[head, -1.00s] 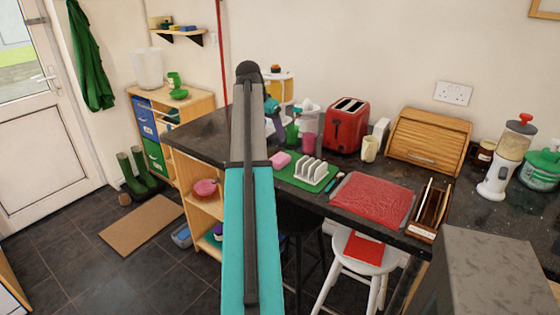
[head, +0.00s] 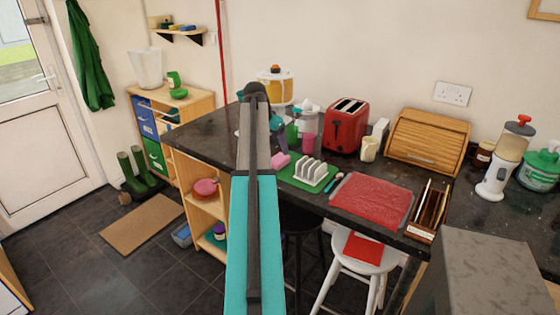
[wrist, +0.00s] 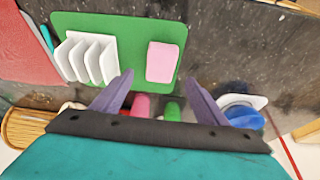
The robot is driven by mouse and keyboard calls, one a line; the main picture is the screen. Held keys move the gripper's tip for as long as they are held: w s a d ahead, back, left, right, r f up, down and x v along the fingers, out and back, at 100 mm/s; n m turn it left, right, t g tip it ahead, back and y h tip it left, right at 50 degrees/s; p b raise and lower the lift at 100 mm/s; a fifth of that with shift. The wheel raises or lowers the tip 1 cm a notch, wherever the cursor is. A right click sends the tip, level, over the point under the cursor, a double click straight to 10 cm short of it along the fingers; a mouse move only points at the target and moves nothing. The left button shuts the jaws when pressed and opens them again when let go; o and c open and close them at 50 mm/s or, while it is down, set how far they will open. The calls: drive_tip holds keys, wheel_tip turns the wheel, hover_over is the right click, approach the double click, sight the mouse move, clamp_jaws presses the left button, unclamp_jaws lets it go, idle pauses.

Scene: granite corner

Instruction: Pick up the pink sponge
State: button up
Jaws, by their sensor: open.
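The pink sponge (head: 281,160) lies on the left end of a green mat (head: 326,186), beside a white toast rack (head: 311,171). In the wrist view the sponge (wrist: 163,62) lies flat on the mat (wrist: 132,22), with the rack (wrist: 88,59) to its left and a gap between them. My gripper (wrist: 160,88) is open and empty, its two purple fingers apart. The sponge shows just beyond the fingertips, between their lines, and looks untouched. In the head view my arm hides most of my gripper (head: 281,143), which is close to the sponge.
A pink cup (head: 308,143), a green cup (head: 292,132) and a red toaster (head: 346,126) stand behind the mat. A blue item (wrist: 243,117) on a white dish shows at right in the wrist view. Dark worktop is bare left of the sponge.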

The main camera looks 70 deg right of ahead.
sight(279, 158)
drive_tip(key=shift+x, duration=0.85)
drive_tip(key=shift+p+x, duration=0.95)
drive_tip(key=shift+x, duration=1.65)
drive_tip(key=c, duration=1.1)
